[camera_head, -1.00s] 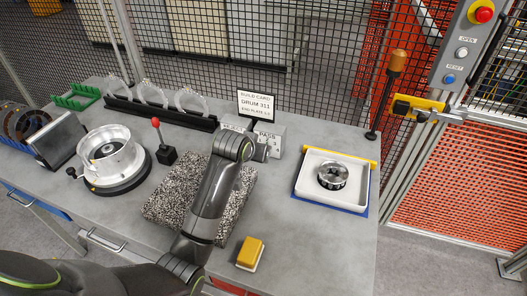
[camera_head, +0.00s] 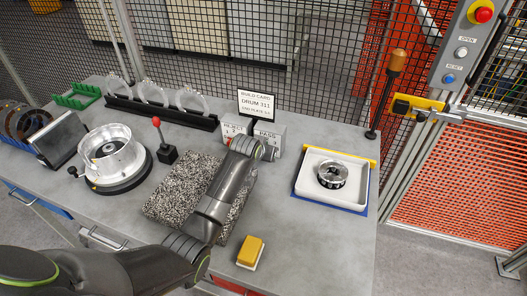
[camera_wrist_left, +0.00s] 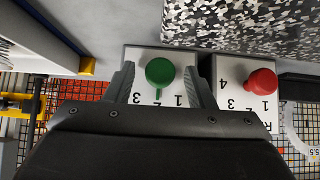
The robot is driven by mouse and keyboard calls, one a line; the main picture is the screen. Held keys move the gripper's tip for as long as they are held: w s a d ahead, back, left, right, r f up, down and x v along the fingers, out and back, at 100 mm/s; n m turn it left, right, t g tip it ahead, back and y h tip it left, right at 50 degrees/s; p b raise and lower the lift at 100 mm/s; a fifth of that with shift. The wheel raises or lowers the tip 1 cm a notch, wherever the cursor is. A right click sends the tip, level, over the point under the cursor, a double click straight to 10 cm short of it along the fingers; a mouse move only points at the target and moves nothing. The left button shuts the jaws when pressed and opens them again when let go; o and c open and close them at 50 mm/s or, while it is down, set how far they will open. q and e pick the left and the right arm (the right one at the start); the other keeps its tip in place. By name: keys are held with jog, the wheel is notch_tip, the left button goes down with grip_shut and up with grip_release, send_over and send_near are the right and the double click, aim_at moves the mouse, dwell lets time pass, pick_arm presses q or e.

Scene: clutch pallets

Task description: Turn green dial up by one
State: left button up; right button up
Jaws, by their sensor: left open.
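The green dial (camera_wrist_left: 160,70) shows in the left wrist view on a pale numbered plate (camera_wrist_left: 138,57). A small green nub on it points down in the picture, between an upside-down 3 and 1. My left gripper (camera_wrist_left: 159,73) is open, with one finger on each side of the dial; I cannot tell if they touch it. In the head view my left gripper (camera_head: 268,152) is at the PASS box (camera_head: 272,131), and the green dial is hidden there. My right gripper is not in view.
A red dial (camera_wrist_left: 262,82) on the REJECT box (camera_head: 232,130) is close beside the right finger in the wrist view. A speckled pad (camera_head: 180,195) lies under my arm. A build card (camera_head: 257,104) stands behind. A white tray (camera_head: 312,193) is to the right.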

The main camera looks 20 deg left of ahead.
pick_arm(q)
jog(key=c, duration=0.9)
jog(key=shift+c, duration=0.2)
